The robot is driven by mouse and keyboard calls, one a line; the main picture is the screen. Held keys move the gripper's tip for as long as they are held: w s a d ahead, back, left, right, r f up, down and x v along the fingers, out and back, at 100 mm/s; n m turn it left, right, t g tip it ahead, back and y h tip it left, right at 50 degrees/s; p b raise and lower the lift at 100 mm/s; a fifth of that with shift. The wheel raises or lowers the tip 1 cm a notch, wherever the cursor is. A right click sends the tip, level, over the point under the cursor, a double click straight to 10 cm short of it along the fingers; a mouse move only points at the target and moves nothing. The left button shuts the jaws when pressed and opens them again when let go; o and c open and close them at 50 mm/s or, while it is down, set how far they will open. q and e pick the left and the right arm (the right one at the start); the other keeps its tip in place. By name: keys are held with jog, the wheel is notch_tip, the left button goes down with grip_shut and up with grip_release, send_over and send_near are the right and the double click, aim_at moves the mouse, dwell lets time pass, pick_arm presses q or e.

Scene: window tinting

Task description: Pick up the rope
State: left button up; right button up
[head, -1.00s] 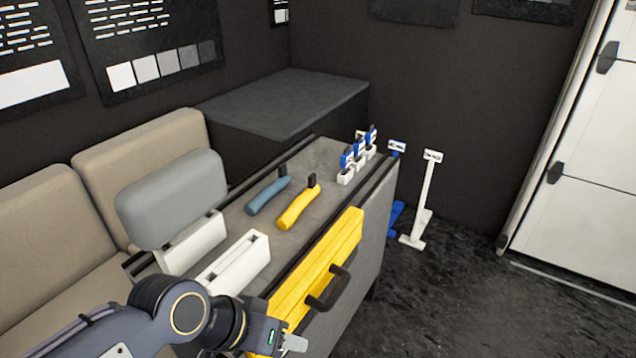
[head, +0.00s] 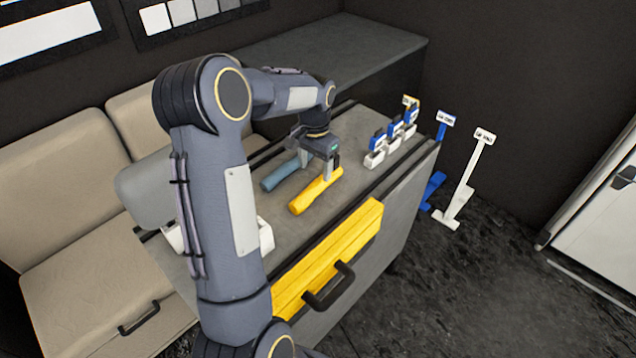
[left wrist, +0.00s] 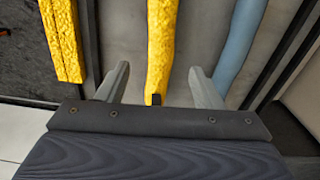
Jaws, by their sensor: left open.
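A yellow rope-like piece (head: 311,196) lies on the grey cabinet top, with a small black tab at its far end. A blue rope-like piece (head: 281,176) lies to its left. I cannot tell for sure which one is the rope. My left gripper (head: 316,168) points down over the far end of the yellow piece. In the left wrist view the open, empty fingers (left wrist: 160,72) stand on either side of the yellow piece (left wrist: 161,40), with the blue piece (left wrist: 238,45) outside the right finger. Whether the fingers touch the yellow piece is unclear. My right gripper is out of view.
The cabinet has a yellow drawer front (head: 330,262) with a black handle (head: 330,287). Several small blue and white tools (head: 392,140) stand at its far right. A white tray (head: 266,236) is partly hidden by my arm. A beige sofa (head: 60,200) is at left.

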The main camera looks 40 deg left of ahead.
aim_at(318, 182)
pick_arm(q)
jog(key=f, duration=0.2)
jog(key=f+p, duration=0.1)
jog(key=f, duration=0.1)
jog(key=w+f, duration=0.1)
jog(key=f, duration=0.1)
jog(key=shift+w+f, duration=0.1)
jog(key=shift+f, duration=0.15)
jog(key=shift+f+p, duration=0.3)
jog(key=shift+f, duration=0.3)
jog(key=c, duration=1.1)
